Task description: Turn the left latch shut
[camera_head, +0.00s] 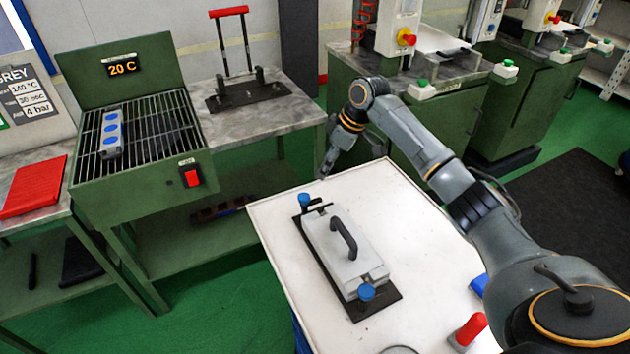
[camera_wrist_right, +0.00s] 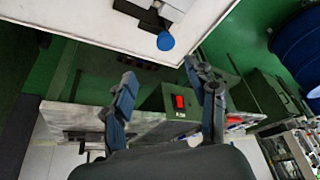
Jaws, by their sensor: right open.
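A light grey mould (camera_head: 345,250) with a black arched handle (camera_head: 343,237) lies on a black base plate (camera_head: 378,308) on the white table. A blue-knobbed latch (camera_head: 304,199) stands at its far left end. A second blue-knobbed latch (camera_head: 366,292) stands at its near end. My right gripper (camera_head: 322,172) is just above the table's far edge, close to the far left latch and apart from it. In the right wrist view, the open, empty fingers (camera_wrist_right: 167,92) have a blue knob (camera_wrist_right: 165,41) ahead of them. My left gripper is not in view.
The white table (camera_head: 420,250) has free room right of the mould. A red-topped object (camera_head: 468,332) stands near its front edge. A green grill station (camera_head: 140,180), a stone-topped bench (camera_head: 285,108) and green machines (camera_head: 450,115) stand beyond.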

